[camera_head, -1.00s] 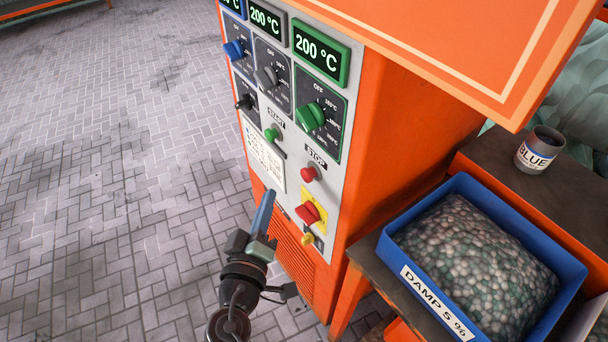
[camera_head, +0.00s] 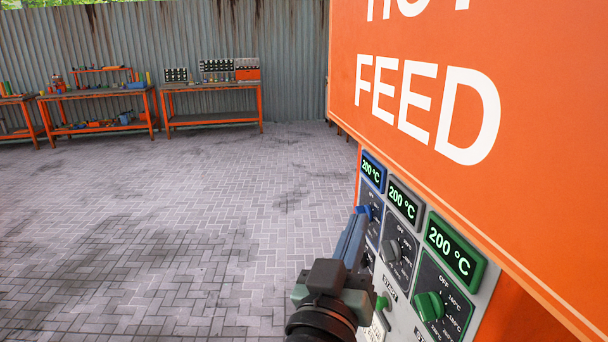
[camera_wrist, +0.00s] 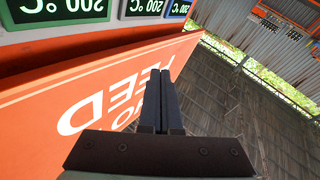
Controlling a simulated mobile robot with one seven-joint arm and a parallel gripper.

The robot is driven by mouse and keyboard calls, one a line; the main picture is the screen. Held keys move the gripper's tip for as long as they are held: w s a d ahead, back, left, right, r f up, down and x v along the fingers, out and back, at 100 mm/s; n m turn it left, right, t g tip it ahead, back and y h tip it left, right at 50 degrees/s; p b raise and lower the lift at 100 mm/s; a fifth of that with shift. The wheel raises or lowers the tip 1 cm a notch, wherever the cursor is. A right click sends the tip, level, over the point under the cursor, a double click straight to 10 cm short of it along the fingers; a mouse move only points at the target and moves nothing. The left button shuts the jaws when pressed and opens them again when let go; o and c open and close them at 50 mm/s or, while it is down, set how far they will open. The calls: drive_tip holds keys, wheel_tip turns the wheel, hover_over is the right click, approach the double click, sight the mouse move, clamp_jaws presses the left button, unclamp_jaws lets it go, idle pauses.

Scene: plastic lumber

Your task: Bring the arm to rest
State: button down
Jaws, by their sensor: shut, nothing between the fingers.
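My gripper (camera_head: 358,220) is raised in front of the orange machine's control panel (camera_head: 398,275) in the head view. Its fingers are together with nothing between them. They overlap the blue knob (camera_head: 365,211) in the picture; whether they touch it I cannot tell. In the wrist view the closed fingers (camera_wrist: 161,80) point away from the camera, beside an orange sign board (camera_wrist: 110,90) that appears upside down. Part of the panel is hidden behind my gripper.
The orange board marked FEED (camera_head: 430,90) fills the upper right, close to my arm. Three displays read 200 °C, with a green knob (camera_head: 429,306) below one. Workbenches (camera_head: 210,100) stand far back by a corrugated wall. The paved floor (camera_head: 150,220) at left is clear.

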drive_tip(key=s+a+r+t+y, duration=0.2)
drive_tip(key=s+r, duration=0.3)
drive_tip(key=r, duration=0.4)
drive_tip(key=s+a+r+t+y+p, duration=0.1)
drive_tip(key=s+a+r+t+y, duration=0.1)
drive_tip(key=r, duration=0.8)
drive_tip(key=s+a+r+n+t+y+p, duration=0.1)
drive_tip(key=s+a+r+t+y, duration=0.2)
drive_tip(key=s+r, duration=0.4)
wheel_tip(320, 180, up, 3)
drive_tip(key=shift+s+r+t, duration=0.1)
drive_tip(key=shift+s+t, duration=0.25)
drive_tip(key=shift+t, duration=0.35)
